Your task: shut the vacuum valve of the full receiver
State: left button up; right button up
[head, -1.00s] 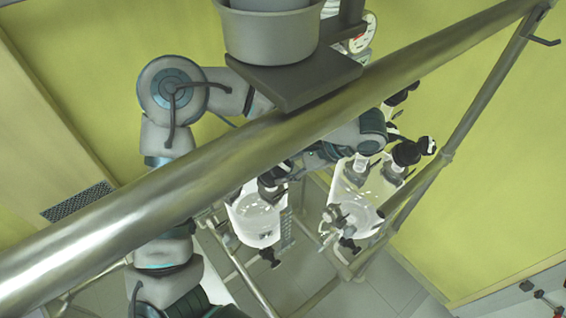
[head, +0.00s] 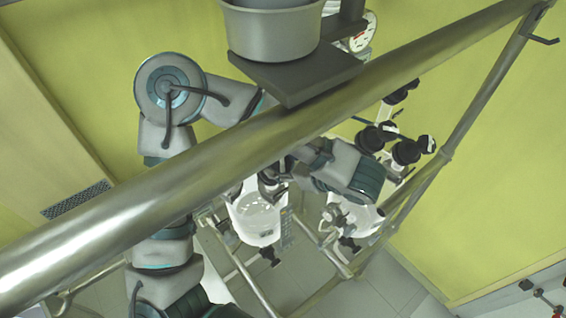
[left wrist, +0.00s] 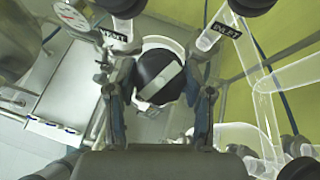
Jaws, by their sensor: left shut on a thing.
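Two clear glass receivers hang below the frame in the head view, the left one (head: 257,218) and the right one (head: 362,214), which my arm partly covers. Both have black valve fittings; which one is fuller I cannot tell surely. My left gripper (head: 276,181) is at the top of the left receiver, mostly hidden behind my wrist and the rail. In the left wrist view, my left gripper (left wrist: 160,78) has its fingers on either side of a black valve knob (left wrist: 158,72) with a pale bar across it, and is shut on it. My right gripper is out of view.
A thick metal rail (head: 110,235) crosses the head view in front of my arm. A grey pot (head: 270,35) on a dark plate stands above it. Glass tubes with labels (left wrist: 228,32) and a round gauge (left wrist: 68,17) flank the gripper in the left wrist view.

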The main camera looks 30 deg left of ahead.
pick_arm(q)
jog(key=m+t+h, duration=0.1)
jog(key=m+t, duration=0.1)
jog(key=m, duration=0.2)
jog(key=m+t, duration=0.2)
jog(key=m, duration=0.2)
jog(key=shift+r+h, duration=0.15)
jog(key=shift+h, duration=0.25)
jog(key=m, duration=0.2)
jog(key=m+t+h, duration=0.1)
jog(key=m, duration=0.1)
jog(key=shift+m+t+h, duration=0.3)
jog(key=m+h, duration=0.2)
jog(key=m, duration=0.1)
jog(key=shift+a+m+t, duration=0.1)
jog(key=shift+m+t, duration=0.2)
jog(key=shift+m, duration=0.1)
jog(key=m+h, duration=0.2)
jog(key=m, duration=0.1)
jog(key=shift+m, duration=0.4)
jog(key=m+h, duration=0.1)
jog(key=m, duration=0.2)
jog(key=shift+m+g+h, duration=0.4)
jog(key=m+g+h, duration=0.1)
jog(key=m, duration=0.2)
jog(key=shift+m+g+h, duration=0.6)
jog(key=shift+m+g, duration=0.2)
jog(key=shift+m, duration=1)
jog(key=shift+f, duration=0.2)
